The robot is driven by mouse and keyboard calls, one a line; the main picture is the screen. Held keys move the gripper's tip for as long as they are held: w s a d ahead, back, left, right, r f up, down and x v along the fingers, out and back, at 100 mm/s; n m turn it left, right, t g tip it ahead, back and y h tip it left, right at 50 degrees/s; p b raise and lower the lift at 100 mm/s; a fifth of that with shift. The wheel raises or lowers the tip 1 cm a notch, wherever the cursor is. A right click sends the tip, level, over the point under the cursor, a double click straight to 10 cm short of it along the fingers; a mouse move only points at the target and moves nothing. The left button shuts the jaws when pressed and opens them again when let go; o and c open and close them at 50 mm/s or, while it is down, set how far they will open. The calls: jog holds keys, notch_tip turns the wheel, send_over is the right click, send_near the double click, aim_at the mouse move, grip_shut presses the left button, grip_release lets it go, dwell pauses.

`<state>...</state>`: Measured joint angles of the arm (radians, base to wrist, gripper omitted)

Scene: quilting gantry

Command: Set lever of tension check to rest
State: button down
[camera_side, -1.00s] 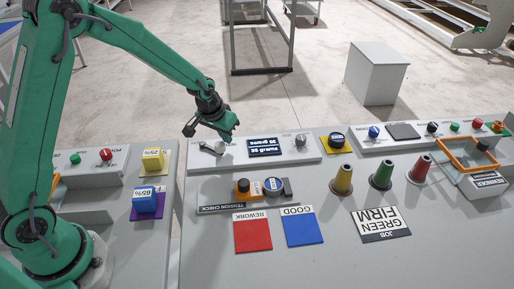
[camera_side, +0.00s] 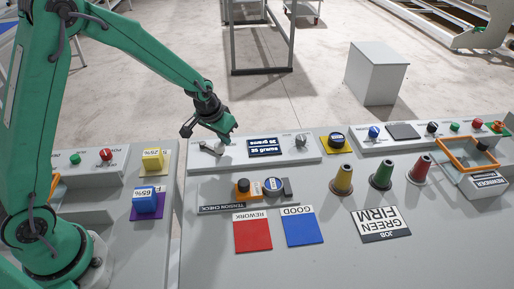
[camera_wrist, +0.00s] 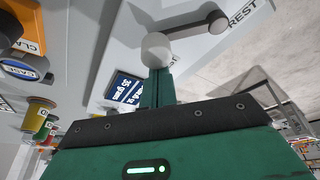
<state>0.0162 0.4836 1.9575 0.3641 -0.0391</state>
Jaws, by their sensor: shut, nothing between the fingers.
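In the side view the lever (camera_side: 210,148) is on the left end of the sloped grey panel. A pale round part (camera_wrist: 155,47) sits close to the lever's other end. My gripper (camera_side: 229,139) is shut and empty, pointing down just above this part of the panel. In the wrist view its green finger (camera_wrist: 157,88) overlaps the pale part; I cannot tell whether they touch.
A display (camera_side: 265,147) reading 35 grams and a knob (camera_side: 301,140) are on the same panel. An orange device (camera_side: 258,190) sits in front, near red (camera_side: 253,236) and blue (camera_side: 301,229) pads. Cones (camera_side: 342,180) stand to the right.

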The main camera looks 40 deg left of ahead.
aim_at(217, 148)
jog(key=shift+s, duration=0.2)
jog(key=shift+s+d+m, duration=0.2)
jog(key=shift+s+m, duration=0.5)
jog(key=shift+m, duration=0.4)
jog(key=shift+s, duration=1.15)
jog(key=shift+s+a, duration=0.25)
jog(key=shift+s, duration=0.35)
jog(key=shift+s+a, duration=0.25)
jog(key=shift+s, duration=0.3)
jog(key=shift+s+a+f, duration=0.1)
jog(key=shift+s+f, duration=0.05)
